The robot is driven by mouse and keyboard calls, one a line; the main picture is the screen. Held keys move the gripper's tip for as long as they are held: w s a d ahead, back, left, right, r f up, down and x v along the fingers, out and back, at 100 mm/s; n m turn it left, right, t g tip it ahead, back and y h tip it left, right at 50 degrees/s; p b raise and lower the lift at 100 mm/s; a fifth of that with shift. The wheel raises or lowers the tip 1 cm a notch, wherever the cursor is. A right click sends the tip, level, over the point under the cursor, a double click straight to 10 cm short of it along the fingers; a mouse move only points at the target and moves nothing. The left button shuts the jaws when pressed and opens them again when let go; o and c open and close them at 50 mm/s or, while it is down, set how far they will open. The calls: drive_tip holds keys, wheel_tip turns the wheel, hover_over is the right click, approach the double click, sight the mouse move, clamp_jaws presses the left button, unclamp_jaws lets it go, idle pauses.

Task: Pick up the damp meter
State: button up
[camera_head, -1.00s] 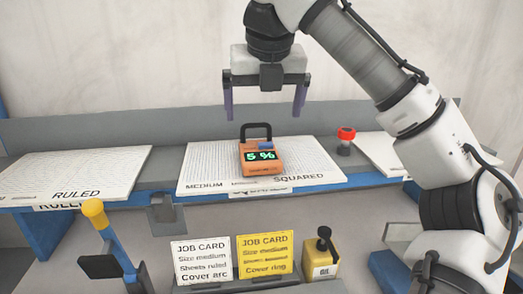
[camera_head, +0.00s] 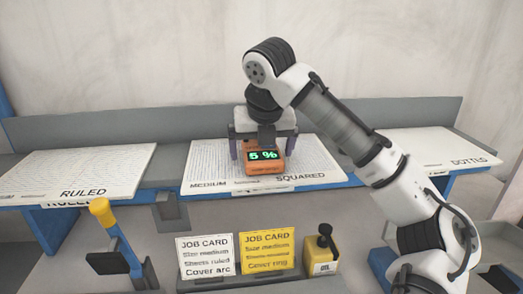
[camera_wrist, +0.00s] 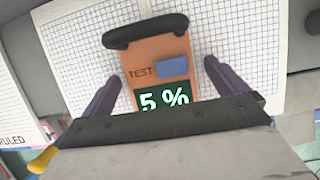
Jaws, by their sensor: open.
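The damp meter (camera_head: 264,163) is an orange box with a black handle and a green display reading 5 %. It stands on the squared paper stack in the middle of the bench. In the wrist view the damp meter (camera_wrist: 157,62) shows its black handle, the word TEST and a blue button. My gripper (camera_head: 262,152) is lowered over it, with one purple finger on each side. In the wrist view my gripper (camera_wrist: 160,85) has its fingers spread apart, with gaps between them and the meter's sides. The gripper body hides the meter's handle in the head view.
The squared stack (camera_head: 318,176) lies under the meter. A ruled stack (camera_head: 65,175) lies at left and a dotted stack (camera_head: 440,145) at right. Two job cards (camera_head: 205,258), a yellow bottle (camera_head: 322,256) and a yellow-topped lever (camera_head: 105,218) stand in front.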

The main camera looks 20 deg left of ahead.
drive_tip(key=c, duration=1.1)
drive_tip(key=shift+c, duration=1.1)
drive_tip(key=shift+r, duration=0.1)
